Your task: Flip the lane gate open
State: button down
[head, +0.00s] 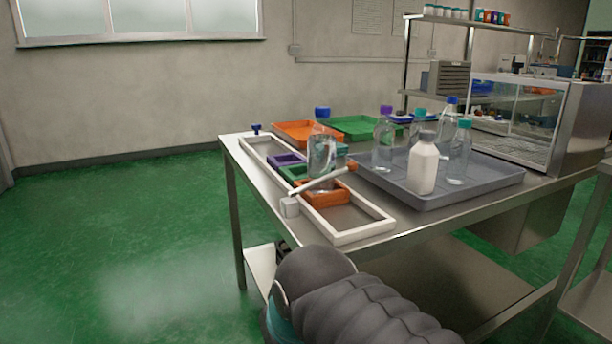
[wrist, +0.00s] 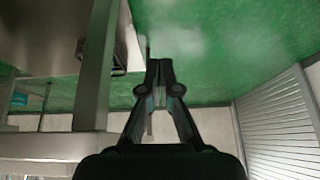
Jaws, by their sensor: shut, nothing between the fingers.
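The lane gate (head: 322,180) is a white bar with an orange tip. It runs from a white block (head: 290,207) on the near-left rail, slanting up to the right across the white-railed lane (head: 364,234). Purple (head: 287,160), green (head: 293,173) and orange (head: 338,198) open frames sit in the lane. A clear bottle with a blue cap (head: 322,150) stands by the gate; its exact footing is unclear. My gripper (wrist: 159,66) is shut and empty in the wrist view, beside a metal table leg and apart from the gate. The head view shows only my arm, below the table's near edge.
A grey tray (head: 490,187) right of the lane holds a white bottle (head: 423,165) and several clear bottles. Orange (head: 295,131) and green (head: 358,127) trays lie behind. A glass-fronted cabinet (head: 515,118) stands at right. The floor left of the table is clear.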

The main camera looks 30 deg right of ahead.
aim_at(351, 166)
jog(key=z, duration=1.55)
jog(key=k, duration=0.9)
jog(key=u, duration=1.15)
jog(key=i, duration=0.5)
jog(key=u, duration=0.1)
